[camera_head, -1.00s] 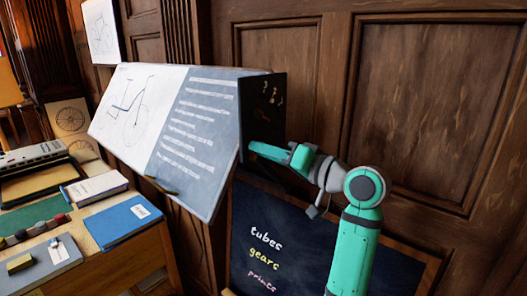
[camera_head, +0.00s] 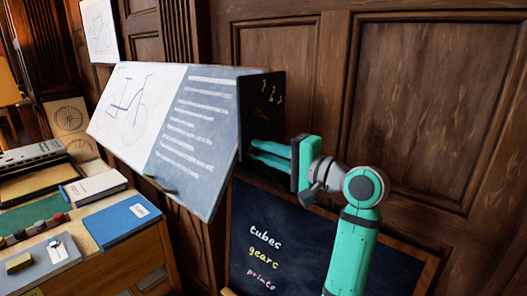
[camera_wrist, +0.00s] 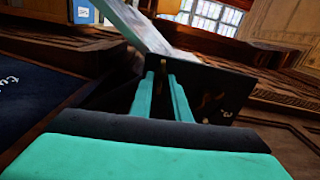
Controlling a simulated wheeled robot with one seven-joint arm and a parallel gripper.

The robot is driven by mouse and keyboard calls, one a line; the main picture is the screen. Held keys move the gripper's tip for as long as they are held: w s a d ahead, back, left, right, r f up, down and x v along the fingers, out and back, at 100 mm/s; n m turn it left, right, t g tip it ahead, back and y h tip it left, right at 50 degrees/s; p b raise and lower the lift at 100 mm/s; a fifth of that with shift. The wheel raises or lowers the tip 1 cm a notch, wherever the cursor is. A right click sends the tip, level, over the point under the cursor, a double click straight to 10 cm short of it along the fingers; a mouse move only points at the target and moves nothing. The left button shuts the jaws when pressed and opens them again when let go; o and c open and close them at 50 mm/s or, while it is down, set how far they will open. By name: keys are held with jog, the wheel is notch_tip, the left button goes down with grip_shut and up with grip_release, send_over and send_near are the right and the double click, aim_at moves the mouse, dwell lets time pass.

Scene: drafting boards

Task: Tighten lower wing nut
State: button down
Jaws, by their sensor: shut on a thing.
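The tilted drafting board (camera_head: 190,115) carries a bicycle drawing and lines of writing. Its dark side panel (camera_head: 262,105) faces my arm and bears small brass-coloured fittings near its top. My gripper (camera_head: 253,149) reaches from the right to the lower part of this panel. In the wrist view its two fingers (camera_wrist: 162,77) are close together, with a small brass piece (camera_wrist: 163,65) between the tips. I take this for the lower wing nut; its wings cannot be made out. In the head view the fingers and panel edge hide it.
A chalkboard (camera_head: 285,235) with writing stands below my gripper. Panelled wood wall (camera_head: 425,90) lies close behind my arm. A desk at left holds a blue folder (camera_head: 120,222), books and small blocks.

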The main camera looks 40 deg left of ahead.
jog(key=shift+f+m, duration=0.1)
jog(key=shift+m, duration=0.3)
jog(key=c, duration=1.7)
grip_release()
jog(key=d, duration=0.7)
jog(key=s+d, duration=0.1)
jog(key=d, duration=0.2)
jog(key=shift+d, duration=0.4)
